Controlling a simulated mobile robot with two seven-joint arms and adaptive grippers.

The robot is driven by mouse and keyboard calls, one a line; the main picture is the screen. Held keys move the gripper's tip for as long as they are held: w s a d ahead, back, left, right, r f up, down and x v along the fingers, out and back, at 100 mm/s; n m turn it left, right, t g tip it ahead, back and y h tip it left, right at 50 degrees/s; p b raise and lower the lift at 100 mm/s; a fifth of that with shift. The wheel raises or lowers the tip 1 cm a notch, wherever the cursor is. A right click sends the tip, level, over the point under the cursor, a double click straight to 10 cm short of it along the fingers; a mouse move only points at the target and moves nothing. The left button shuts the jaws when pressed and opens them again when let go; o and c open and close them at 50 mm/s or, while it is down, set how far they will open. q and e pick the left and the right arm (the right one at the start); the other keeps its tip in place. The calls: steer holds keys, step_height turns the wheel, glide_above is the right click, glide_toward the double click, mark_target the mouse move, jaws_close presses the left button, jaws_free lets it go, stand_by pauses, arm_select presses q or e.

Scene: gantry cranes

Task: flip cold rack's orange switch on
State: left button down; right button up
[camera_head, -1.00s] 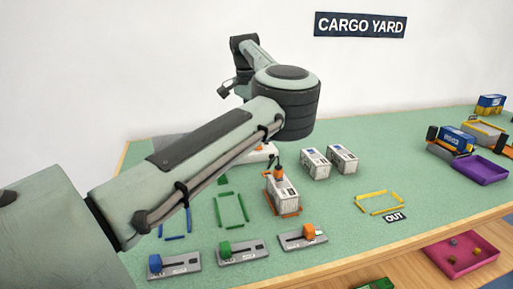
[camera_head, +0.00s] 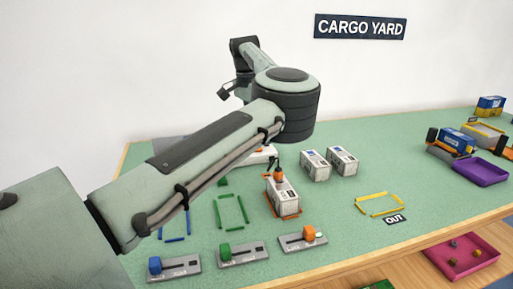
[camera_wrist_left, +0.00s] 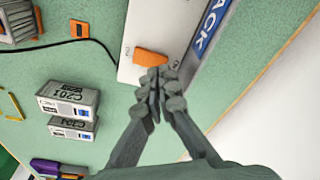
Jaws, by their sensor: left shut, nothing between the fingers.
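The orange switch (camera_wrist_left: 150,58) sits on a white panel (camera_wrist_left: 135,25) in the left wrist view. The panel's blue side label ends in "ACK". My left gripper (camera_wrist_left: 158,72) is shut and empty, its fingertips right at the switch's edge; I cannot tell whether they touch it. Small marks flank the switch, too small to read, and its on or off position is unclear. In the head view the white panel (camera_head: 262,154) shows only in part behind my left arm, and my left gripper is hidden there. My right gripper is not in view.
A dark cable runs from the panel across the green table (camera_head: 330,215). Two white containers (camera_head: 316,165) (camera_head: 343,159) stand nearby, another (camera_head: 284,198) in an orange outline. Slider blocks (camera_head: 242,252) line the front. A purple tray (camera_head: 482,170) is at the right.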

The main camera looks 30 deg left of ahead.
arm_select(q)
steer(key=shift+f+b, duration=0.4)
steer(key=shift+f, duration=0.65)
stand_by(0.7)
steer(key=shift+r, duration=0.1)
step_height(320, 180, up, 5)
steer(key=p, duration=0.4)
steer(key=shift+f, duration=0.2)
steer(key=shift+r+p, duration=0.4)
steer(key=shift+r, duration=0.75)
